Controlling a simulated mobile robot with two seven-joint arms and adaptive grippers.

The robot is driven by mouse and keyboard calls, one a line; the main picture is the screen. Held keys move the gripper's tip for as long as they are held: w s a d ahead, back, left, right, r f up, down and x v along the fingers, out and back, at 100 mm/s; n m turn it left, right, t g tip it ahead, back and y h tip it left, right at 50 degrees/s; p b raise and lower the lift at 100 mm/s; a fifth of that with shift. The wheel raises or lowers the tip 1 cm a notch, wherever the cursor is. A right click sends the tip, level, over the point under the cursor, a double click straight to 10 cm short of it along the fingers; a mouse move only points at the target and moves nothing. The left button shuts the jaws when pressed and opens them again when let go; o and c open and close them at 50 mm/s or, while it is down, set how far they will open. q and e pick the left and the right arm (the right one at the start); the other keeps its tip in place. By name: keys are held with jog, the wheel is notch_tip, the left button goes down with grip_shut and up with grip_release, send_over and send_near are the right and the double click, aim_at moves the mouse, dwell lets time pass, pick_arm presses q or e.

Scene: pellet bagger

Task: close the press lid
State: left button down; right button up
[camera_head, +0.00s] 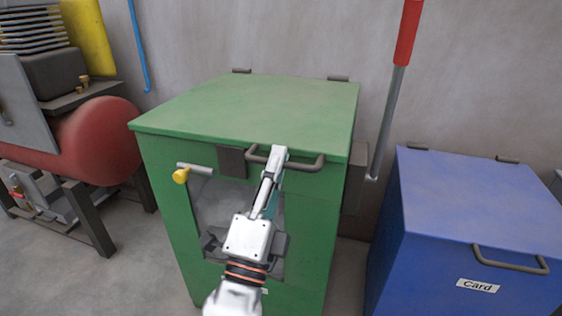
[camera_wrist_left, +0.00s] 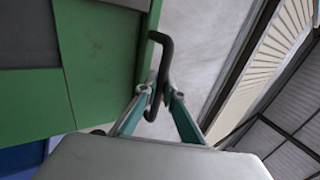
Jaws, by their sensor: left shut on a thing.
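The press is a green box (camera_head: 172,205) with a flat green lid (camera_head: 250,105) hinged at the back by the wall. The lid lies over the top of the box, and I see no clear gap under its front edge. A dark bar handle (camera_head: 312,165) sits on the lid's front edge; it also shows in the left wrist view (camera_wrist_left: 164,48). My left gripper (camera_head: 277,157) is shut on this handle, with its fingers (camera_wrist_left: 158,95) on either side of the bar. My right gripper is in neither view.
A lever with a red grip (camera_head: 408,35) stands at the press's right side. A yellow knob (camera_head: 181,176) juts out at the front left, beside a front opening (camera_head: 222,200). A blue bin (camera_head: 470,195) labelled Card stands right, a red tank (camera_head: 98,140) left.

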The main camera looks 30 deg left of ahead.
pick_arm(q)
jog(key=shift+d+f, duration=0.1)
jog(key=shift+f, duration=0.6)
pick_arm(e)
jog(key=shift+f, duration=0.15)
pick_arm(q)
jog(key=c, duration=2.4)
grip_release()
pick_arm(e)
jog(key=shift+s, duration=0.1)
pick_arm(q)
jog(key=shift+r, duration=0.35)
